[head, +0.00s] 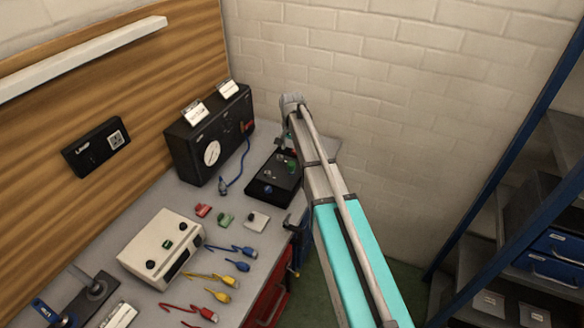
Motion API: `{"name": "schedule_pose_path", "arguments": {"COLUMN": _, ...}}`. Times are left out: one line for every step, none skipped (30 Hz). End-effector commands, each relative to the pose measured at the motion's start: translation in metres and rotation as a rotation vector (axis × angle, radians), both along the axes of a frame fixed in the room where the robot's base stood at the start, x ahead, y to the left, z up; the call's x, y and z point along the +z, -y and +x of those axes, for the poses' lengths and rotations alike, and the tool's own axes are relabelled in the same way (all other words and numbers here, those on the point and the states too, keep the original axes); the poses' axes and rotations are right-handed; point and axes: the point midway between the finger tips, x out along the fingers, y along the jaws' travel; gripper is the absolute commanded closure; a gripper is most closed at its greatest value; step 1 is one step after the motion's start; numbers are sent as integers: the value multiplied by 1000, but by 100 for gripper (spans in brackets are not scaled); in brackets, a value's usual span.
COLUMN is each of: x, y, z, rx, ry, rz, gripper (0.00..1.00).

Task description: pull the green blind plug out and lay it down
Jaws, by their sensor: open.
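A low black box (262,190) stands on the bench near the back wall. A small green part (291,167) shows on its top, beside the edge of my arm; it looks like the green plug, but it is too small to be sure. My gripper (290,138) is at the far end of my arm, behind and just above the black box. It is open and mostly hidden by my arm, so its distance to the green part cannot be told. A separate green block (225,219) lies on the bench.
A black case with a gauge (190,140) stands left of the box, with a blue cable (240,165) between. Red (203,210) and white (257,220) blocks, a white instrument (150,250) and coloured leads (215,280) occupy the bench. Shelving (540,210) stands right.

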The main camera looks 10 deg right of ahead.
Motion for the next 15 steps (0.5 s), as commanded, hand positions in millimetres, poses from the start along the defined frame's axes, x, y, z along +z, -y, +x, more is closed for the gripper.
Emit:
{"name": "schedule_pose_path", "arguments": {"x": -2, "y": -1, "z": 0, "rx": 2, "ry": 0, "rz": 0, "gripper": 20}}
{"name": "schedule_pose_path", "arguments": {"x": -3, "y": -2, "z": 0, "rx": 3, "ry": 0, "rz": 0, "gripper": 20}}
{"name": "schedule_pose_path", "arguments": {"x": -4, "y": -3, "z": 0, "rx": 4, "ry": 0, "rz": 0, "gripper": 20}}
{"name": "schedule_pose_path", "arguments": {"x": -5, "y": -3, "z": 0, "rx": 4, "ry": 0, "rz": 0, "gripper": 20}}
{"name": "schedule_pose_path", "arguments": {"x": -7, "y": -3, "z": 0, "rx": 5, "ry": 0, "rz": 0, "gripper": 20}}
{"name": "schedule_pose_path", "arguments": {"x": -9, "y": -4, "z": 0, "rx": 5, "ry": 0, "rz": 0, "gripper": 20}}
{"name": "schedule_pose_path", "arguments": {"x": -11, "y": -4, "z": 0, "rx": 5, "ry": 0, "rz": 0, "gripper": 20}}
{"name": "schedule_pose_path", "arguments": {"x": -13, "y": -4, "z": 0, "rx": 5, "ry": 0, "rz": 0, "gripper": 20}}
{"name": "schedule_pose_path", "arguments": {"x": -15, "y": -4, "z": 0, "rx": 5, "ry": 0, "rz": 0, "gripper": 20}}
{"name": "schedule_pose_path", "arguments": {"x": -18, "y": -4, "z": 0, "rx": 5, "ry": 0, "rz": 0, "gripper": 20}}
{"name": "schedule_pose_path", "arguments": {"x": -20, "y": -4, "z": 0, "rx": 6, "ry": 0, "rz": 0, "gripper": 20}}
{"name": "schedule_pose_path", "arguments": {"x": -23, "y": -4, "z": 0, "rx": 6, "ry": 0, "rz": 0, "gripper": 20}}
{"name": "schedule_pose_path", "arguments": {"x": -26, "y": -4, "z": 0, "rx": 6, "ry": 0, "rz": 0, "gripper": 20}}
{"name": "schedule_pose_path", "arguments": {"x": -28, "y": -4, "z": 0, "rx": 6, "ry": 0, "rz": 0, "gripper": 20}}
{"name": "schedule_pose_path", "arguments": {"x": -32, "y": -4, "z": 0, "rx": 6, "ry": 0, "rz": 0, "gripper": 20}}
